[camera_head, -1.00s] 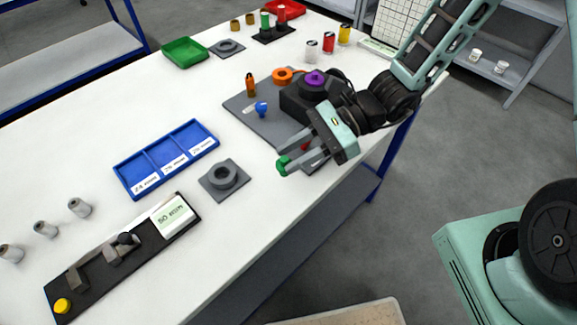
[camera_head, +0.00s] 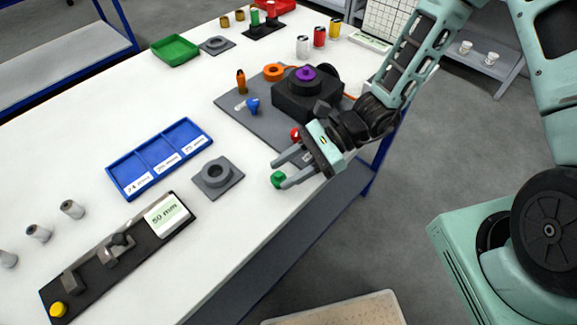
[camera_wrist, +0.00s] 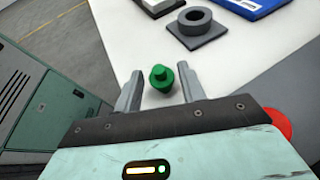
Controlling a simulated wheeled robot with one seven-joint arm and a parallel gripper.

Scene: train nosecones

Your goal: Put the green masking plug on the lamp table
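The green masking plug (camera_head: 278,180) is at the fingertips of my gripper (camera_head: 279,171), over or on the white table top (camera_head: 240,222) near its front edge. In the wrist view the plug (camera_wrist: 161,78) shows between the two grey fingers of my gripper (camera_wrist: 159,88), with a gap on each side, so the fingers are open. It appears to rest on the white surface, but contact is hard to judge. No lamp shows, so I cannot tell whether this is the lamp table.
A grey ring fixture (camera_head: 216,176) and a blue three-part tray (camera_head: 162,156) lie to the left. A red knob (camera_head: 295,134), a blue plug (camera_head: 253,106) and a black block with a purple top (camera_head: 308,95) are behind my gripper. Bare white table lies between gripper and ring fixture.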

